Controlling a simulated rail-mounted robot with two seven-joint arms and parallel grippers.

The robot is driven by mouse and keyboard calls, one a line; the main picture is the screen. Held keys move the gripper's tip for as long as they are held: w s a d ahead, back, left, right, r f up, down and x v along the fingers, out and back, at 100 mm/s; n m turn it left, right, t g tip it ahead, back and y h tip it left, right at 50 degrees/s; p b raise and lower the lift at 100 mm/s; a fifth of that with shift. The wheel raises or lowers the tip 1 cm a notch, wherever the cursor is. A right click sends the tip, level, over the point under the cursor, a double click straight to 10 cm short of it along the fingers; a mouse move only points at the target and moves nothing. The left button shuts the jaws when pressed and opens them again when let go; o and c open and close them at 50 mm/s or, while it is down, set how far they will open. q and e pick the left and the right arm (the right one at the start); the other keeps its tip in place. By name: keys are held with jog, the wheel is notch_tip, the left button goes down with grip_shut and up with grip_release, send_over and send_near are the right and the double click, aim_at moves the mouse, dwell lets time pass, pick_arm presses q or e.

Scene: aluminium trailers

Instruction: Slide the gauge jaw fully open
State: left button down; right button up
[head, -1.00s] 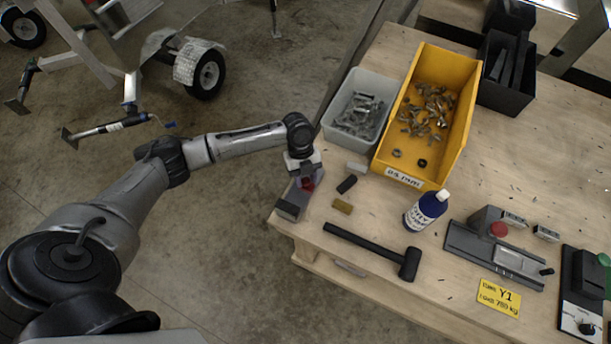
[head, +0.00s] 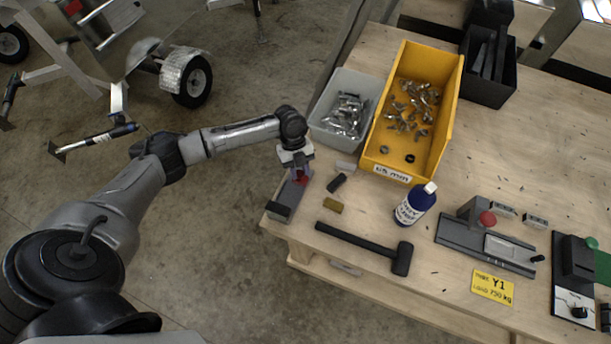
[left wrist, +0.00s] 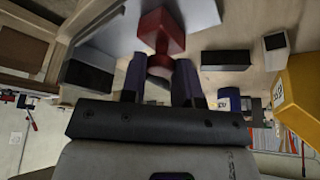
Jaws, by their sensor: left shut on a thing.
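The gauge (head: 289,198) is a long grey block at the left edge of the workbench, with a dark block at its near end. My left gripper is shut on this handle from above. How far the jaw stands open cannot be told. My right gripper is not in view.
Close by on the workbench (head: 375,290) are a grey bin (head: 319,128), a yellow bin (head: 440,135), small blocks (head: 333,205), a black mallet (head: 402,258) and a blue bottle (head: 412,207). Another fixture with a red knob (head: 487,218) stands farther right. Open floor lies left of the bench.

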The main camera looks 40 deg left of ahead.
pick_arm(q)
jog(key=shift+w, duration=0.1)
jog(key=c, duration=0.9)
grip_release()
jog(key=shift+w, duration=0.1)
jog(key=shift+o, duration=0.2)
jog(key=v, duration=1.4)
